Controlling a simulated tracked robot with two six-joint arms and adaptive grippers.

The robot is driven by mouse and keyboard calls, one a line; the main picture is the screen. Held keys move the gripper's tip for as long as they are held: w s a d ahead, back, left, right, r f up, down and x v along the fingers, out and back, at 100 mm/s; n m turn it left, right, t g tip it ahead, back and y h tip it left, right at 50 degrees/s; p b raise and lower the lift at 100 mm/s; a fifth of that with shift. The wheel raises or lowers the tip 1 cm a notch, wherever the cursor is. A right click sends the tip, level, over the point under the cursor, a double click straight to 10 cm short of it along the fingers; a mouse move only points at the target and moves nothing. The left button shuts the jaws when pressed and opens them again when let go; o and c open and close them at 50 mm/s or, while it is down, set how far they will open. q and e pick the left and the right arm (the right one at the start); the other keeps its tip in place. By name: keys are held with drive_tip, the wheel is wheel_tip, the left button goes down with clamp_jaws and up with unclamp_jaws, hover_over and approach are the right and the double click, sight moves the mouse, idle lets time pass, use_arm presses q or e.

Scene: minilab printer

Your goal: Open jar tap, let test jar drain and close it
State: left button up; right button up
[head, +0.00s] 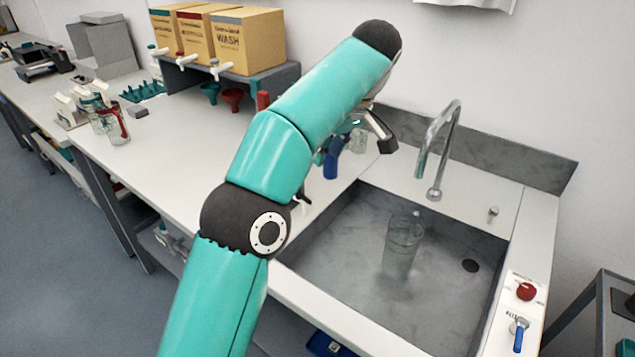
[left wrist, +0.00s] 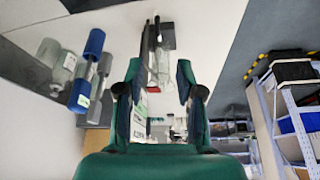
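A clear glass jar (head: 403,245) stands in the grey sink basin (head: 345,225), below and left of the curved metal faucet (head: 438,150). A tap on the jar cannot be made out. My left arm crosses the head view, and its gripper is mostly hidden behind the forearm, above the counter at the sink's back left. In the left wrist view my left gripper (left wrist: 158,75) is open, with nothing held between its fingers. A blue-handled item (head: 333,158) is near it, partly hidden; a blue cylinder (left wrist: 87,68) beside clear glassware (left wrist: 62,68) shows in the left wrist view. My right gripper is not in view.
A red button (head: 526,291) and a blue-handled valve (head: 519,334) are on the sink's right edge. Boxes with white taps (head: 248,40) stand on a grey rack at the back. Glass jugs (head: 113,125) stand on the left bench. The sink's right half is mostly clear.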

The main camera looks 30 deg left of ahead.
use_arm(q)
drive_tip(key=b, duration=0.4)
approach(307, 198)
drive_tip(key=b+x, duration=0.1)
drive_tip(key=x, duration=0.6)
drive_tip(key=shift+s+f, duration=0.1)
drive_tip(key=shift+f, duration=0.35)
drive_tip(key=shift+a, duration=0.1)
clamp_jaws()
drive_tip(key=shift+a, duration=0.1)
